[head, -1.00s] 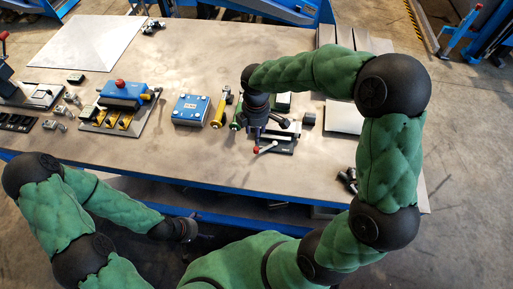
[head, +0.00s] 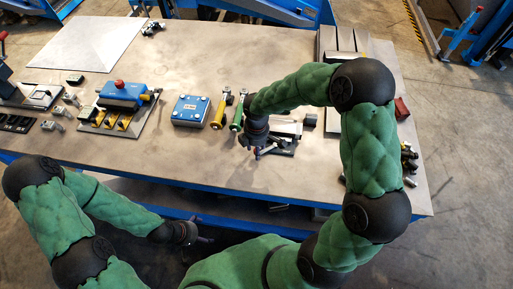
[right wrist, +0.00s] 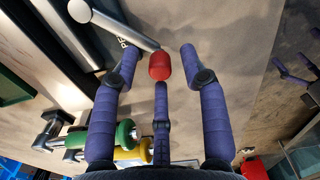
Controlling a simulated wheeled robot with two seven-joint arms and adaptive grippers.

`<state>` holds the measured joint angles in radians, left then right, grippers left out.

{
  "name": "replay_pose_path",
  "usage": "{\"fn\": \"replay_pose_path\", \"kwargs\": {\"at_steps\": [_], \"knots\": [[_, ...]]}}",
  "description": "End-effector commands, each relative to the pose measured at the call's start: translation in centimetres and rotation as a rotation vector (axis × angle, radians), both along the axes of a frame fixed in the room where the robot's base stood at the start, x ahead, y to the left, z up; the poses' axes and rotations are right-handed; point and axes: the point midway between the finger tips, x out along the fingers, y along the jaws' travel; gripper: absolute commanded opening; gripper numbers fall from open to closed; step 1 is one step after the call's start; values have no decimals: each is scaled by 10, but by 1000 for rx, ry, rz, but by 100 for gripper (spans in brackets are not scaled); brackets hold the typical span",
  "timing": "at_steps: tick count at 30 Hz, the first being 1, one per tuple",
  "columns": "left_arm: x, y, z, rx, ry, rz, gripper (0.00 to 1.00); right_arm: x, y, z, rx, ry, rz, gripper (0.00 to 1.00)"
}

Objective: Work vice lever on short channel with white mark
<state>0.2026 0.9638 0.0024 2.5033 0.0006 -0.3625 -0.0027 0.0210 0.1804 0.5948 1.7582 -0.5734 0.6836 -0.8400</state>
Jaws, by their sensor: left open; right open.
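My right gripper (head: 256,146) is open, low over the front of the vice (head: 285,133), covering part of it in the head view. In the right wrist view, the lever's red knob (right wrist: 160,67) lies between the spread purple fingers, just beyond the middle finger's tip. The lever's silver rod (right wrist: 122,29) runs from the knob to the upper left. The fingers are not closed on the knob; contact is hard to tell. In the head view the knob is hidden. No white mark can be made out on a channel. My left gripper (head: 188,232) is open and empty, off the table's front edge.
A green roller (head: 238,117) and a yellow-handled roller (head: 218,114) lie left of the vice, beside a blue box (head: 191,110). A blue fixture (head: 122,94) stands farther left. The table (head: 240,60) is clear at its middle back.

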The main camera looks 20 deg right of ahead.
Motion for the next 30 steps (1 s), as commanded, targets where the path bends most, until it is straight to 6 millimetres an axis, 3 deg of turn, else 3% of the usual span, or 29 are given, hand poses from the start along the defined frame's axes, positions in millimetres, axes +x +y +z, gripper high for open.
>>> {"fn": "replay_pose_path", "kwargs": {"at_steps": [2, 7, 8, 20, 30], "knots": [[0, 0, 0, 0, 0, 0, 90, 0, 0, 0, 0, 0, 0, 44], [0, 0, 0, 0, 0, 0, 90, 0, 0, 0, 0, 0, 0, 2], [0, 0, 0, 0, 0, 0, 90, 0, 0, 0, 0, 0, 0, 0], [0, 0, 4, 0, 0, 0, 90, -3, -1, 1, 0, 1, 33, 0], [0, 0, 23, 0, 0, 0, 90, -21, -6, 3, 1, 2, 243, 0]]}}
